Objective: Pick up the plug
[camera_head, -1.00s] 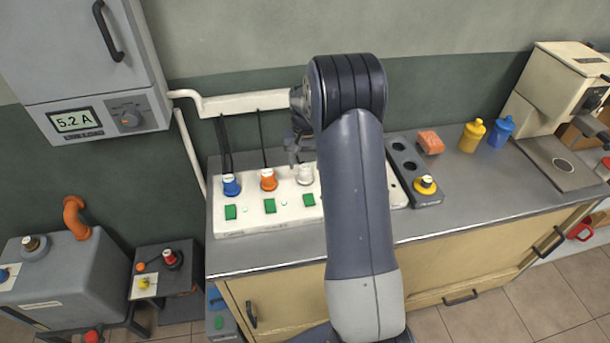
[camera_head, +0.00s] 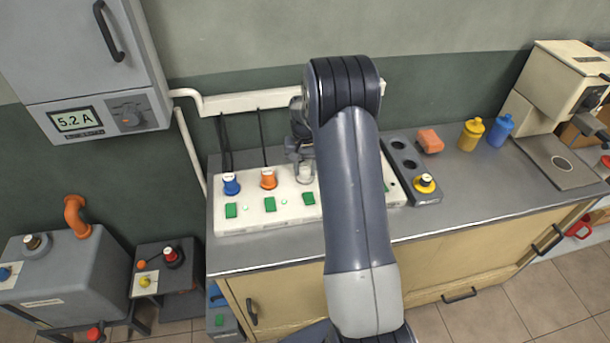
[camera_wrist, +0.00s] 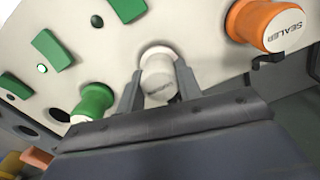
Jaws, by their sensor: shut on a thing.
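A white plug (camera_head: 305,175) sits in a socket of the white power strip (camera_head: 290,219) on the counter. In the wrist view the white plug (camera_wrist: 158,72) is between my two fingers, with its base at a round socket. Dark lettering on it is too blurred to read. My gripper (camera_wrist: 158,88) is shut on this plug; in the head view my gripper (camera_head: 301,158) is above it, partly behind my arm. An orange plug (camera_head: 268,179) and a blue plug (camera_head: 231,185) stand to the left. The wrist view shows the orange plug marked SEALER (camera_wrist: 265,25) and a green plug (camera_wrist: 93,101).
Green switches (camera_head: 270,205) line the strip's front. A dark holder (camera_head: 427,197) with a yellow plug (camera_head: 425,184) stands right of my arm. An orange block (camera_head: 430,141), yellow bottle (camera_head: 472,135) and blue bottle (camera_head: 501,130) are behind. Cables hang along the wall.

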